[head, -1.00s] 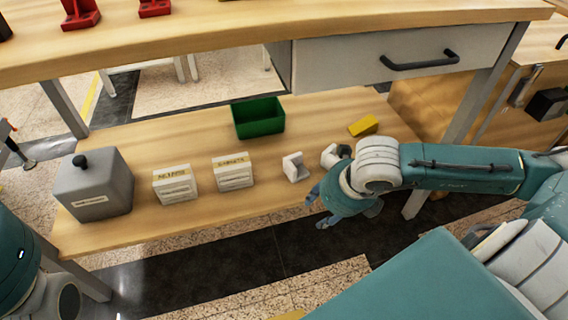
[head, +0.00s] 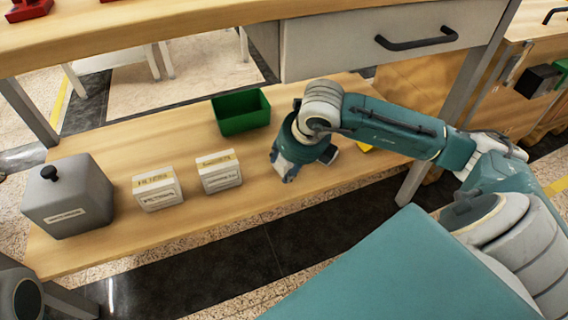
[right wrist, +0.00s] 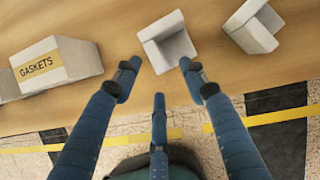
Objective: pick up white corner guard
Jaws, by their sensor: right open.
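A white corner guard (right wrist: 167,45), an L-shaped piece with a square face, lies on the wooden shelf just beyond my right fingertips in the right wrist view. It also shows in the head view (head: 285,171), partly hidden by my gripper. A second white corner guard (right wrist: 252,25) lies to its right in the wrist view, apart from it. My right gripper (right wrist: 158,78) is open and empty, its blue fingers spread on the near side of the first guard. In the head view the right gripper (head: 290,158) hangs low over the shelf. My left gripper is not in view.
The lower shelf (head: 110,150) holds a grey lidded box (head: 68,200), two white labelled boxes (head: 157,188) (head: 219,172) and a green bin (head: 241,112). A yellow block (head: 364,147) is mostly behind my arm. The tabletop and drawer (head: 375,45) overhang the shelf.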

